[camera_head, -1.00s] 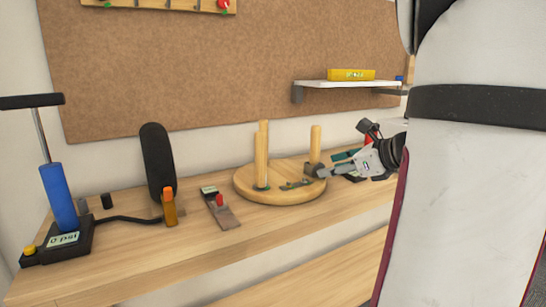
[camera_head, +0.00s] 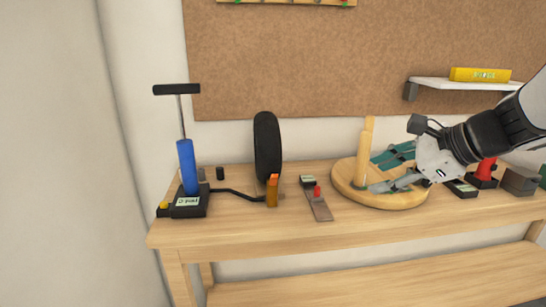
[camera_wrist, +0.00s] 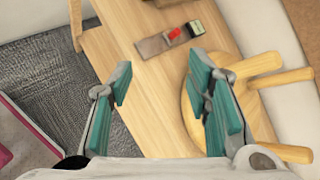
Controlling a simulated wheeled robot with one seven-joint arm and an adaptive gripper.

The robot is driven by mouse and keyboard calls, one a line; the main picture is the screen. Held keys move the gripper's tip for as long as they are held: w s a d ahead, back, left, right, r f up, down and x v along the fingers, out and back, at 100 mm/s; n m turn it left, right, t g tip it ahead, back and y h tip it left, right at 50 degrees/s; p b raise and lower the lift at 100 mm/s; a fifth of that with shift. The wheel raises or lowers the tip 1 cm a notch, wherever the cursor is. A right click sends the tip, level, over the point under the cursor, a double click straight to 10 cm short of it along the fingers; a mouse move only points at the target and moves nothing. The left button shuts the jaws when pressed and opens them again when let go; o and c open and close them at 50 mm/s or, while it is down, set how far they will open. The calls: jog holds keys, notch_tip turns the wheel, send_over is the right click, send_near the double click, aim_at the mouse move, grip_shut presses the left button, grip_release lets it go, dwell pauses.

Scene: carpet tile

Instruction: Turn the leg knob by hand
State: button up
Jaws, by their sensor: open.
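An upturned round wooden stool seat (camera_head: 410,200) with upright peg legs (camera_head: 362,165) lies on the workbench. In the wrist view the seat (camera_wrist: 190,118) is at the right, with one leg (camera_wrist: 285,78) pointing right, another (camera_wrist: 245,66) above it and a third (camera_wrist: 288,153) low at the right edge. My gripper (camera_head: 390,172) is over the seat, right of the visible legs in the head view. Its teal fingers (camera_wrist: 160,74) are spread wide with nothing between them; the right finger overlaps the seat in the picture. I cannot tell whether it touches. No separate knob can be made out.
A flat tool with a red knob (camera_head: 317,191) lies left of the seat. Further left are an orange tool (camera_head: 272,190), a black wheel (camera_head: 267,145) and a blue pump (camera_head: 187,165). A red object (camera_head: 486,170) and a dark block (camera_head: 519,180) stand at the right.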

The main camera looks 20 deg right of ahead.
jog(key=shift+s+a+r+n+g+p, duration=0.2)
jog(key=shift+a+n, duration=0.2)
jog(key=shift+a, duration=0.3)
jog(key=shift+s+a+r+n+g+p, duration=0.1)
jog(key=shift+a+r+n+g+p, duration=0.1)
jog(key=shift+a+n, duration=0.35)
jog(key=shift+a, duration=0.1)
jog(key=m+t+h+p, duration=0.4)
jog(key=m+t+h, duration=0.4)
jog(key=m, duration=0.8)
send_near(425, 182)
jog(key=shift+t, duration=0.4)
jog(key=x, duration=0.3)
jog(key=d+x, duration=0.1)
jog(key=x, duration=0.1)
jog(key=f+x, duration=0.1)
jog(key=x, duration=0.2)
jog(key=shift+w+d+b, duration=0.1)
jog(key=shift+d+b, duration=0.15)
jog(key=shift+b, duration=0.05)
jog(key=shift+n, duration=0.25)
grip_shut()
